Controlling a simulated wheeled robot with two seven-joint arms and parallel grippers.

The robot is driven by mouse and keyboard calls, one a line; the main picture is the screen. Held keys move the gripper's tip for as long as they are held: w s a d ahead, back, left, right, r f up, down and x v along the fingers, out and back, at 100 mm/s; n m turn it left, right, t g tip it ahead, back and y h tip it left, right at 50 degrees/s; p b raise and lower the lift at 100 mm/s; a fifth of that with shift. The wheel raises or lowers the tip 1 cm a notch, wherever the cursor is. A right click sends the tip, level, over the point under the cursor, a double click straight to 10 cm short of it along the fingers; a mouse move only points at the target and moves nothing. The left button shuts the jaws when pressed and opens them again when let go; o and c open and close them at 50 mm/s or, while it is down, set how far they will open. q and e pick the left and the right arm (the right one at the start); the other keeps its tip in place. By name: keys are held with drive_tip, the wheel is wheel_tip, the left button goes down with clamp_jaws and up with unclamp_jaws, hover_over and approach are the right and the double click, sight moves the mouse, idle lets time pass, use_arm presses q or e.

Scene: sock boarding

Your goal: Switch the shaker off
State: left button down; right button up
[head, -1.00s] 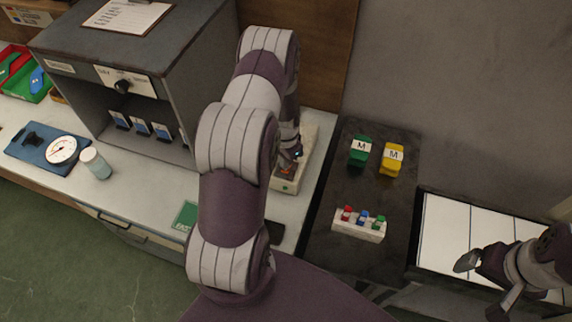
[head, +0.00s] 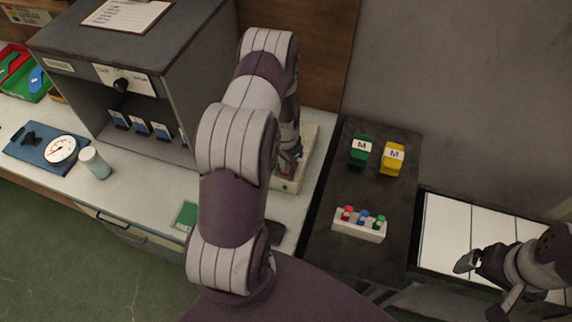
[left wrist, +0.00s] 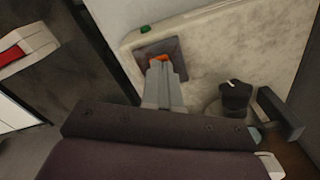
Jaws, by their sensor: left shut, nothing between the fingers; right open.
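The shaker (head: 312,143) is a pale box at the right end of the white counter, partly hidden behind my left arm. In the left wrist view, its pale top (left wrist: 250,50) carries a dark square plate with an orange-red switch (left wrist: 159,60), a small green lamp or button (left wrist: 145,29) and a black knob (left wrist: 236,95). My left gripper (left wrist: 160,66) is shut and empty, its tips at the switch, seemingly touching it and covering part of it. In the head view the left gripper (head: 289,165) is mostly hidden. My right gripper (head: 478,287) is open and empty at the lower right.
A grey cabinet (head: 190,60) stands left of my left arm. A dial scale (head: 60,149) and a jar (head: 95,163) are on the counter. Green and yellow blocks marked M (head: 393,158) and a small rack (head: 358,224) of coloured pieces sit on the dark surface to the right.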

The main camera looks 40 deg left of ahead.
use_arm(q)
drive_tip(key=shift+f+b, duration=0.35)
drive_tip(key=shift+f, duration=0.1)
drive_tip(key=shift+r, duration=0.1)
wheel_tip(320, 180, up, 7)
drive_tip(key=p, duration=0.5)
drive_tip(key=shift+p, duration=0.3)
drive_tip(key=s+d+r+n+b, duration=0.1)
drive_tip(key=s+d+r+b, duration=0.4)
drive_tip(key=d, duration=0.3)
drive_tip(key=s+d+r+n+t+b, duration=0.1)
drive_tip(key=s+d+r+b, duration=0.4)
drive_tip(key=d+r, duration=0.1)
drive_tip(key=shift+s+d, duration=0.35)
drive_tip(key=shift+d, duration=0.55)
